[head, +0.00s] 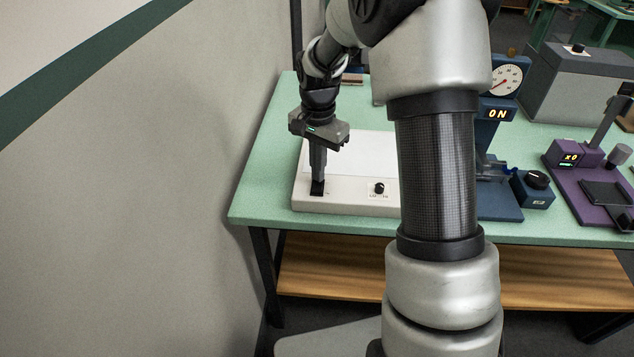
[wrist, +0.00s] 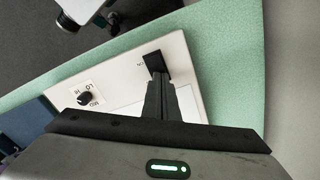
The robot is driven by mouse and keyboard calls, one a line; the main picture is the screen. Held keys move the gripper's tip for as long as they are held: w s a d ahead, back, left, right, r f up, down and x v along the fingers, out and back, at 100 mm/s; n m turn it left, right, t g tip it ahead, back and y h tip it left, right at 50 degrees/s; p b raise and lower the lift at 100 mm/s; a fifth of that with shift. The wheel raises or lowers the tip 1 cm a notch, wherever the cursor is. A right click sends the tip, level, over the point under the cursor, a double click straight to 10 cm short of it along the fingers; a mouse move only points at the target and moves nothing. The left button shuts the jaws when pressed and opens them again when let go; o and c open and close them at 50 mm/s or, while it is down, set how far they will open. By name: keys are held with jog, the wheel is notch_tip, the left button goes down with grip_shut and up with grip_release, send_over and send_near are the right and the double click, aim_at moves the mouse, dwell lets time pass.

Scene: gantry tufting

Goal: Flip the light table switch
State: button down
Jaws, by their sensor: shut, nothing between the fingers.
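The light table (head: 345,200) is a flat cream box with a white top panel, lying at the left end of the green bench. Its black switch (head: 317,188) sits at the front left corner. In the wrist view the switch (wrist: 155,64) is a dark block right at the fingertips. My gripper (head: 318,176) is shut and empty, pointing down with its tips at the switch; it also shows in the wrist view (wrist: 160,80). I cannot tell whether the tips touch the switch, and they partly hide it. The light table's black knob (head: 379,188) is to the right.
The green bench (head: 265,205) has free room left of the light table, near the wall (head: 130,200). My arm hides part of the bench.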

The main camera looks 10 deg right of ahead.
notch_tip(320, 180, up, 7)
jog(key=p, duration=0.4)
dwell(0.6)
jog(key=s+r+n+t+p, duration=0.1)
jog(key=s+r+n, duration=0.1)
jog(key=s+r, duration=0.45)
jog(key=s+r+n+t+p, duration=0.15)
jog(key=s+r, duration=0.25)
jog(key=r, duration=0.6)
jog(key=s+r+n+t, duration=0.1)
jog(key=s+r+n, duration=0.1)
jog(key=s, duration=0.5)
jog(key=s+r+n+t+p, duration=0.1)
jog(key=s+r+n+t, duration=0.1)
jog(key=s+n, duration=0.2)
jog(key=s, duration=0.3)
jog(key=shift+s+r, duration=0.2)
jog(key=shift+s, duration=0.05)
